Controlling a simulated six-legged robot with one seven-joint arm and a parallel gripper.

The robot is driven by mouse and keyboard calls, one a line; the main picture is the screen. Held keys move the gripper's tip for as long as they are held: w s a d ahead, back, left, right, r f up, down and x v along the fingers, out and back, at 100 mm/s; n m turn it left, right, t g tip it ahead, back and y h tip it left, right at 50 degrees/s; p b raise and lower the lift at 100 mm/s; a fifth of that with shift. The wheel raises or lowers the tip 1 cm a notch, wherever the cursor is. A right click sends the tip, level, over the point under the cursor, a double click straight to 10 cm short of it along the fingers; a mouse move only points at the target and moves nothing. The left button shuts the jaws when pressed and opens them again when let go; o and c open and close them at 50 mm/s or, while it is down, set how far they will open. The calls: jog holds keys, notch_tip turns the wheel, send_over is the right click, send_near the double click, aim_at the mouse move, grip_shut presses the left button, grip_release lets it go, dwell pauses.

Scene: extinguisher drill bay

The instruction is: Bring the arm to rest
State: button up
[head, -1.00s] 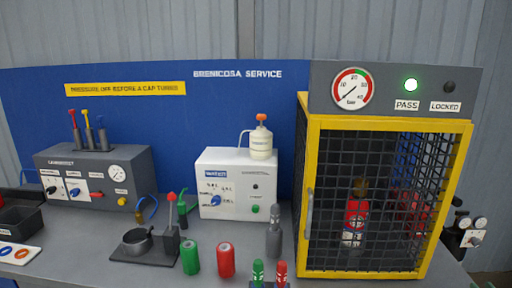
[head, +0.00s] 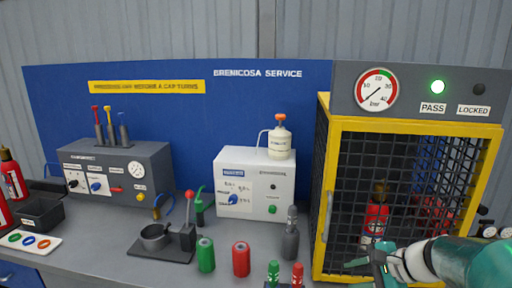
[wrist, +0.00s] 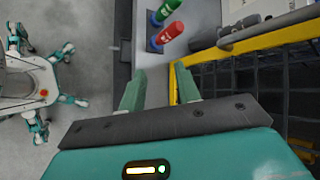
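My gripper (head: 372,264) shows at the lower right of the head view, in front of the yellow mesh cage (head: 415,125). In the wrist view its two green fingers stand apart with nothing between them, so my gripper (wrist: 160,80) is open and empty. The cage's yellow frame (wrist: 270,40) passes close to the right finger in that view; I cannot tell the exact gap. A red extinguisher (head: 376,218) stands inside the cage, behind the mesh, its lower part partly hidden by my gripper. My arm comes in from the right edge.
A green cylinder (head: 206,255) and a red one (head: 241,259) stand on the bench (head: 110,258). A red-capped bottle (head: 297,274) is near the front edge, close to my gripper. A white water unit (head: 254,184) and grey box (head: 120,172) stand behind. Grey floor (wrist: 85,25) is open.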

jog(key=s+a+r+n+h, duration=0.2)
jog(key=s+a+n+h, duration=0.1)
jog(key=s+a+n, duration=0.2)
jog(key=s+a+r+n+g+h, duration=0.1)
jog(key=s+a+r+n+h, duration=0.1)
jog(key=s+a+n, duration=0.4)
jog(key=s+n+h, duration=0.1)
jog(key=s+n, duration=0.3)
jog(key=shift+a+r+n+h, duration=0.25)
jog(key=shift+r+n+h, duration=0.05)
jog(key=shift+n+h, duration=0.1)
